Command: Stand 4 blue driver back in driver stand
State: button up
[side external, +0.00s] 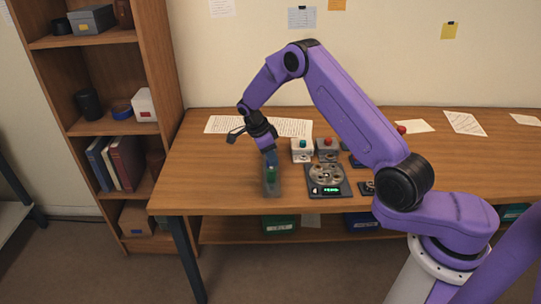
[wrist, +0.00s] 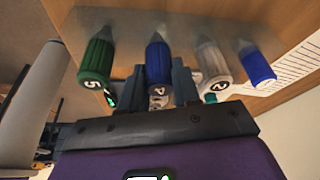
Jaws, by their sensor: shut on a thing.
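The driver stand (side external: 271,189) is a grey block near the table's left front edge; its grey top also shows in the wrist view (wrist: 122,20). My gripper (side external: 270,158) points down over it. In the wrist view my gripper (wrist: 160,88) is shut on a blue driver (wrist: 156,58), whose end mark looks like a 4. The blue driver is in line with the other drivers, its narrow end toward the stand. I cannot tell whether it is fully seated. In the side view my gripper mostly hides it.
A green driver marked 5 (wrist: 97,62) is close on one side; a grey driver marked 2 (wrist: 212,66) and another blue driver (wrist: 257,66) are on the other. A dark fixture with a round metal part (side external: 326,175) and button boxes (side external: 302,150) stand to the right.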

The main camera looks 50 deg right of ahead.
jog(key=shift+f, duration=0.35)
jog(key=o, duration=1.5)
jog(key=shift+o, duration=0.2)
jog(key=shift+r, duration=3.55)
